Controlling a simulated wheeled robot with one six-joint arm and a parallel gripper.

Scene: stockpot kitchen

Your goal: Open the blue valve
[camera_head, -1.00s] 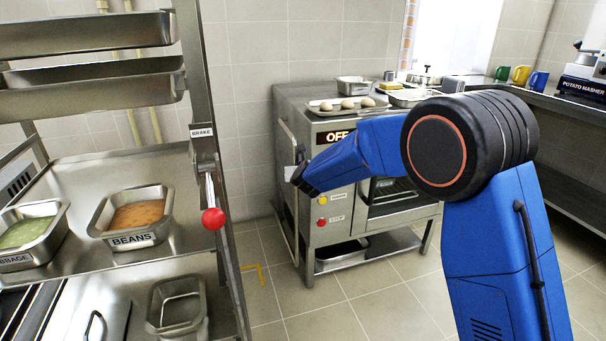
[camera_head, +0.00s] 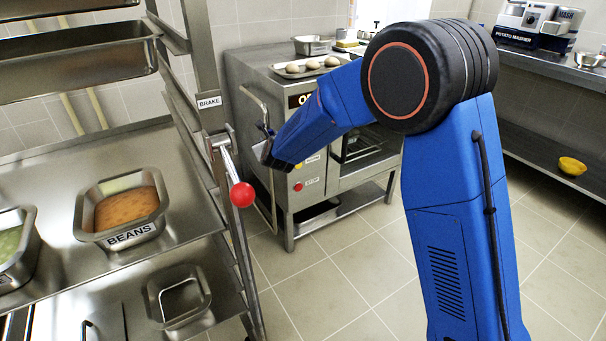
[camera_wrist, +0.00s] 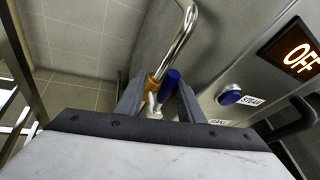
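The blue valve (camera_wrist: 170,80) shows in the wrist view as a short blue handle beside a brass fitting (camera_wrist: 153,84) at the foot of a bent steel pipe (camera_wrist: 180,40). My gripper (camera_wrist: 158,98) is open, with its two dark fingers apart on either side of the handle and fitting. I cannot tell whether either finger touches them. In the head view my gripper (camera_head: 263,146) is at the left front corner of the steel oven (camera_head: 312,212), below the bent pipe (camera_head: 252,98).
The oven has a lit OFF display (camera_wrist: 298,52) and a blue STEAM button (camera_wrist: 230,95) near my gripper. A steel rack with a red-knobbed brake lever (camera_head: 242,195) and a BEANS pan (camera_head: 122,236) stands left. The floor (camera_head: 350,270) ahead is open.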

